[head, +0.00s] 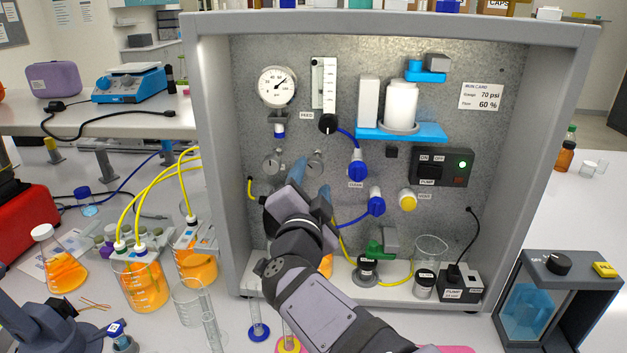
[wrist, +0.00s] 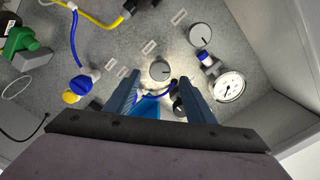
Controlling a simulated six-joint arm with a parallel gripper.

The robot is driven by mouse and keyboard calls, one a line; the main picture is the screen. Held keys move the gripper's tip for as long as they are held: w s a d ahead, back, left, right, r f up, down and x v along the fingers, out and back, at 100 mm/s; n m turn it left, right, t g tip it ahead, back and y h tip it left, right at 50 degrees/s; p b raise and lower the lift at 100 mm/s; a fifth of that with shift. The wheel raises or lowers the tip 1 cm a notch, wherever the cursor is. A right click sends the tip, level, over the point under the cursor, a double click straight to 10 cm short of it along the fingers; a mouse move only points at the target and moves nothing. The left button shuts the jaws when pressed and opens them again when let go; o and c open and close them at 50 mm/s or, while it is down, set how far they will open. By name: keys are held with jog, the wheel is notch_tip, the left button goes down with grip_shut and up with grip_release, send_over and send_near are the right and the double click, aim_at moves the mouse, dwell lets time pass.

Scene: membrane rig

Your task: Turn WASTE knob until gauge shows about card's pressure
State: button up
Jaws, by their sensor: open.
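The card (head: 481,96) reads 70 psi and 60 %. The round gauge (head: 277,87) has its needle pointing to the upper right, just past 60; it also shows in the wrist view (wrist: 230,86). Two grey round knobs are on the panel: a left one (head: 272,162) and a right one (head: 316,161). Their labels are unreadable, so I cannot tell which is WASTE. My gripper (head: 313,180) is open and empty in front of the right knob, partly hiding its surroundings. In the wrist view, that knob (wrist: 160,70) shows just beyond the gap between the blue fingers (wrist: 160,94).
A black knob (head: 328,123) sits under the flow meter (head: 323,84), above my gripper. Blue fittings (head: 357,165) and a yellow fitting (head: 407,200) are to the right, with hoses nearby. The cabinet's side walls (head: 212,180) enclose the panel.

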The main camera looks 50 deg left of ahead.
jog(key=shift+b+v, duration=0.4)
jog(key=shift+v, duration=1.3)
jog(key=shift+w, duration=0.15)
dwell(1.4)
